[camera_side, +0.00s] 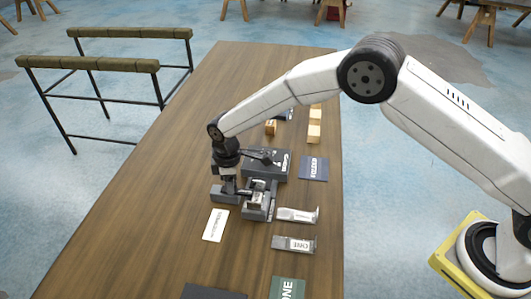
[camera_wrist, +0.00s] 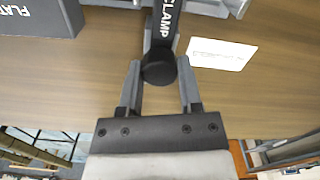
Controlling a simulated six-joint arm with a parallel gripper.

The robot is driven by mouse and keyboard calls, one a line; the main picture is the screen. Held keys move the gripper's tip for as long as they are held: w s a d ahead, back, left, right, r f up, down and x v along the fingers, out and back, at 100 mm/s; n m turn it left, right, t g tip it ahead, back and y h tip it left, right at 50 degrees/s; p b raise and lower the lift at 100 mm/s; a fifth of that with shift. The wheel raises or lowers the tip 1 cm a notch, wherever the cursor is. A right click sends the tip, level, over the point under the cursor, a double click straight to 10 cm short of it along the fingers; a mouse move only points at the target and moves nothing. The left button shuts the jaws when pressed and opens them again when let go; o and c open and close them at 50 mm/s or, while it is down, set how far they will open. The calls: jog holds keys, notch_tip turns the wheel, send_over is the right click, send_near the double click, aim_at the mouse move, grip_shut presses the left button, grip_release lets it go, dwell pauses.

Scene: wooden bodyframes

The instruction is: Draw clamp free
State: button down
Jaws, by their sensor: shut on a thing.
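A grey clamp with a white CLAMP label (camera_wrist: 165,30) shows at the top middle of the wrist view, with a dark round end (camera_wrist: 158,68) facing me. My gripper (camera_wrist: 158,85) has its two fingers on either side of that round end and is shut on it. In the side view my gripper (camera_side: 229,187) points down at a cluster of grey metal parts on the table. The clamp (camera_side: 258,198) is partly hidden there by my wrist, and I cannot tell whether it is lifted or still seated.
A dark block labelled FLAT (camera_wrist: 40,15) is at the upper left of the wrist view. A white card (camera_side: 215,225) lies in front of the cluster. A dark box (camera_side: 266,163), a blue card (camera_side: 313,168) and labelled grey pieces (camera_side: 294,244) lie nearby. The wooden table (camera_side: 150,220) is clear at left.

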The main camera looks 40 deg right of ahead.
jog(key=shift+w+a, duration=1.4)
jog(key=shift+w, duration=0.1)
jog(key=shift+w+a, duration=0.25)
jog(key=shift+a, duration=0.05)
jog(key=shift+a+r, duration=0.1)
jog(key=shift+c, duration=1.3)
grip_release()
notch_tip(320, 180, up, 8)
